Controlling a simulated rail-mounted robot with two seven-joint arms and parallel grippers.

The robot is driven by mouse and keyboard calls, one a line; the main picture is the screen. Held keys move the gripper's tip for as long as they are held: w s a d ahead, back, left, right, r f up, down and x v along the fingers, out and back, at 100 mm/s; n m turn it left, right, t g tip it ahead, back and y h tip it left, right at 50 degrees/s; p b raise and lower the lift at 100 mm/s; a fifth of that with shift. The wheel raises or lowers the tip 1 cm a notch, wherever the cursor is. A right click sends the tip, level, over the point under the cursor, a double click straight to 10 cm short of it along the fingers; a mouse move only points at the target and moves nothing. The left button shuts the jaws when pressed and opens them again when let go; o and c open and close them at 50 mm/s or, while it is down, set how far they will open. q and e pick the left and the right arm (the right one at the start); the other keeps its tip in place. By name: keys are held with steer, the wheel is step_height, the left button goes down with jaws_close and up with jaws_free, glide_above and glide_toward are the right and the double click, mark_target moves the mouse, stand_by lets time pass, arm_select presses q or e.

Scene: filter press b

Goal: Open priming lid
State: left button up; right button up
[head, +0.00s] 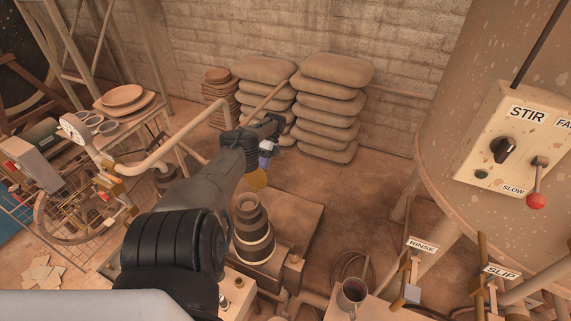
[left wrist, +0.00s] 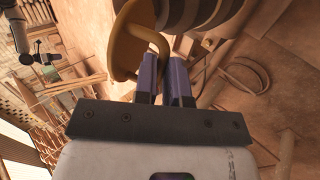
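The priming lid is a yellow disc (head: 258,180) with a curved handle. In the head view it shows under my left gripper (head: 268,148), beside the top of the stepped, dark-and-tan pump column (head: 252,232). In the left wrist view the lid (left wrist: 130,42) stands tilted, next to the ringed column (left wrist: 190,10). The two blue fingers of my left gripper (left wrist: 165,62) are close together with the lid's handle between their tips. The fingers hide part of the handle. A small dark gripper (left wrist: 40,58), apparently my right one, shows at the upper left of the wrist view.
A STIR control box (head: 515,140) with a red-knobbed lever is at the right. RINSE (head: 423,245) and SLIP (head: 500,272) valves and a mug (head: 352,294) stand at the lower right. Stacked sacks (head: 328,105) are behind. Pipes and a gauge (head: 75,128) are left. The floor beyond the pump is clear.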

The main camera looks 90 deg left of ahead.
arm_select(q)
steer(key=o, duration=0.3)
steer(key=shift+s+d+f, duration=0.1)
steer(key=shift+s, duration=0.15)
steer(key=shift+o, duration=0.8)
steer(key=w+d+r+p, duration=0.7)
steer(key=w+r+p, duration=0.2)
steer(key=r+p, duration=0.1)
steer(key=shift+d+r, duration=0.25)
steer(key=shift+r, duration=0.3)
